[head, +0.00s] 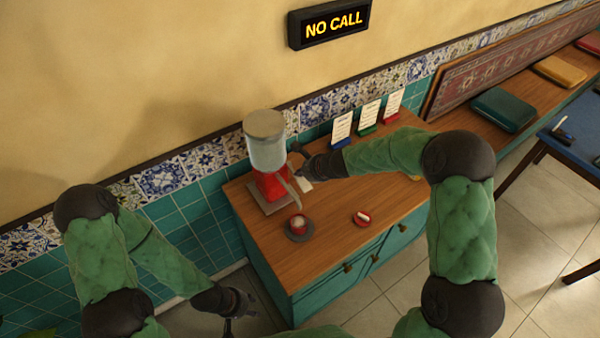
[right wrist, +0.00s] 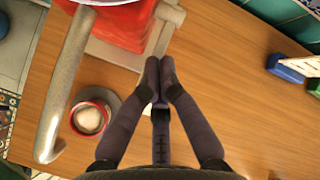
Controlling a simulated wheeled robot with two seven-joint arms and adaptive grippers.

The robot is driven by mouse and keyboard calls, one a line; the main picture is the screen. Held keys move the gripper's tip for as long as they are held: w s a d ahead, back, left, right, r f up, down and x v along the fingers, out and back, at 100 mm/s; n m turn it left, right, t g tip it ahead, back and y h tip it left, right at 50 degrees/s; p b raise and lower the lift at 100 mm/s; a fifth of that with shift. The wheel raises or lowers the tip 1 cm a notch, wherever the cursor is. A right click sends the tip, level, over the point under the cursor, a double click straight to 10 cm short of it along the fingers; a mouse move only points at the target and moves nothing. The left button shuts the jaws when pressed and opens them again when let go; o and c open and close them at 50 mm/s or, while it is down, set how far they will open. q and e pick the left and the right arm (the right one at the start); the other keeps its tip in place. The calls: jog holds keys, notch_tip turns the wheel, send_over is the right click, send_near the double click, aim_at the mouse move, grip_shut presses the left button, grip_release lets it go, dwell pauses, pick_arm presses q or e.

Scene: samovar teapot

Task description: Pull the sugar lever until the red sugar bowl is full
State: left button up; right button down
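The sugar dispenser (head: 267,152) has a clear cylinder over a red base (head: 270,186). A thick grey rod (right wrist: 70,85) slants down its front, with its end beside the bowl. A thinner grey bar (right wrist: 168,22) is at its side; I cannot tell which is the lever. The red sugar bowl (head: 298,222) stands on a dark saucer with whitish contents, also in the right wrist view (right wrist: 90,118). My right gripper (right wrist: 160,62) has its fingertips together by the thinner bar; no clear grip shows. My left gripper (head: 236,310) is low beside the cabinet, its opening unclear.
The wooden cabinet top (head: 345,248) is mostly clear at the front. A small red dish (head: 361,218) with a white item lies to the right. Several cards in colored stands, including a blue one (head: 341,128), line the back by the tiled wall.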

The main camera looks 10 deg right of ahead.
aim_at(301, 178)
jog(key=shift+s+f, duration=0.15)
jog(key=shift+f, duration=0.15)
jog(key=shift+r, duration=0.15)
jog(key=shift+r+p, duration=1.7)
jog(key=shift+r, duration=0.15)
jog(key=r+p, duration=0.5)
jog(key=shift+w+a, duration=0.1)
jog(key=shift+w, duration=0.2)
